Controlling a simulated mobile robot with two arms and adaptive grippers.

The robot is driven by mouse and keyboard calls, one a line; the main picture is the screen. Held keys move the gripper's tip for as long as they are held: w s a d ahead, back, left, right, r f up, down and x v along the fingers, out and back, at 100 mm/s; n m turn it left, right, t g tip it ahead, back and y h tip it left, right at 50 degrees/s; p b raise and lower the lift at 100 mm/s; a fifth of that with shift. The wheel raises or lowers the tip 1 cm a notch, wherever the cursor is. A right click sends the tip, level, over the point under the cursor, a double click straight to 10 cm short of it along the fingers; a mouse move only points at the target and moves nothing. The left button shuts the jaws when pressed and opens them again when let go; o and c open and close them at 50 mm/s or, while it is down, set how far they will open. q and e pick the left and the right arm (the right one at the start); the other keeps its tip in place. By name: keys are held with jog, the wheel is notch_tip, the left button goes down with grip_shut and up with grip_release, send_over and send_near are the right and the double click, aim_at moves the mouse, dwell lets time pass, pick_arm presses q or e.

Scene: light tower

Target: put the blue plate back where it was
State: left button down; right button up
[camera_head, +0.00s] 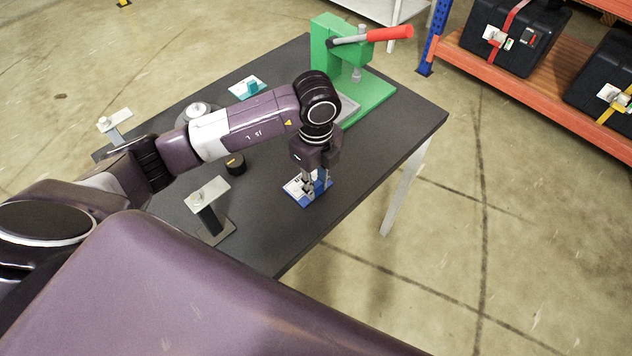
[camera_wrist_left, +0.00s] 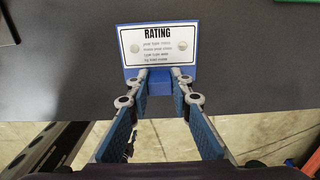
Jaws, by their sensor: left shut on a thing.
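The blue plate (camera_head: 294,197) carries a white label and is over the right front part of the dark table (camera_head: 262,245). In the left wrist view the blue plate (camera_wrist_left: 130,72) shows its label, headed RATING, with a round stud on each side. My left gripper (camera_head: 318,190) points down at the plate. In the left wrist view its fingertips (camera_wrist_left: 160,80) are shut on a blue block at the plate's near edge. Whether the plate rests on the table or is just above it, I cannot tell. My right gripper is not in view.
A green press (camera_head: 375,92) with a red handle stands at the table's back right. A teal block (camera_head: 254,87) on a white plate, a black knob (camera_head: 236,165), a silver round piece (camera_head: 197,109) and two metal stands (camera_head: 210,192) (camera_head: 112,122) are near my left arm. Table behind the plate is clear.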

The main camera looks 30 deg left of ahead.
aim_at(316, 183)
pick_arm(q)
jog(key=c, duration=1.7)
grip_release()
jog(key=shift+f, duration=0.1)
jog(key=shift+c, duration=0.2)
jog(key=shift+r, duration=0.3)
notch_tip(316, 183, up, 12)
jog(key=b, duration=0.1)
jog(key=shift+b, duration=0.4)
